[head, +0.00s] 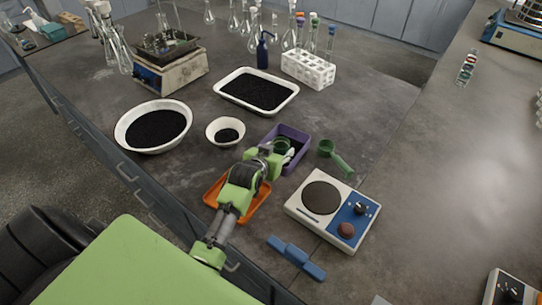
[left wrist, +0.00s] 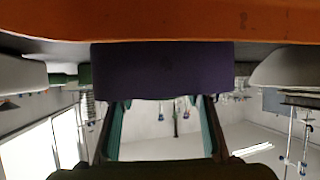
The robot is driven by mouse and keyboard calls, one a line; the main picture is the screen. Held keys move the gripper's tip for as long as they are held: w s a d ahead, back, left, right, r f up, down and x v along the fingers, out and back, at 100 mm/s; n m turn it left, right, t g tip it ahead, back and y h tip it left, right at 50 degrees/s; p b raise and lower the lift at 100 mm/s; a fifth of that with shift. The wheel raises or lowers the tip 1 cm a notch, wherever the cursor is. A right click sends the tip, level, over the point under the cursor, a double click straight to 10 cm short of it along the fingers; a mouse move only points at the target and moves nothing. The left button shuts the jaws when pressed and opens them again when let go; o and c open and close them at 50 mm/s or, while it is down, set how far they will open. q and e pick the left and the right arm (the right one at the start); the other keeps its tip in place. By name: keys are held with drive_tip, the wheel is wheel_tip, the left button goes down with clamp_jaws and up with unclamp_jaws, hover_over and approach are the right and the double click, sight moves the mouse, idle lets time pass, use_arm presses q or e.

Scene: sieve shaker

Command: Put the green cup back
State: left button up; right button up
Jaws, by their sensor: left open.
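A green scoop-like cup with a long handle (head: 336,156) lies on the dark bench, just right of the purple tray (head: 305,139). A dark green round rim (head: 281,144) shows at the purple tray, partly hidden by my gripper; I cannot tell whether it is a second cup. My left gripper (head: 284,155) is at the purple tray's near left side, apart from the scoop-like cup. In the left wrist view its fingers (left wrist: 163,108) are spread and empty, with the purple tray (left wrist: 163,70) just beyond. My right gripper is not in view.
An orange tray (head: 252,207) lies under my left arm. A hotplate (head: 296,204) stands right, with a blue object (head: 295,257) before it. A white bowl (head: 225,131), black-filled dish (head: 122,132) and tray (head: 290,103) surround the left and back.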

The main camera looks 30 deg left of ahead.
use_arm(q)
drive_tip(key=v, duration=0.9)
drive_tip(key=shift+s+d+r, duration=0.1)
drive_tip(key=shift+s+r, duration=0.1)
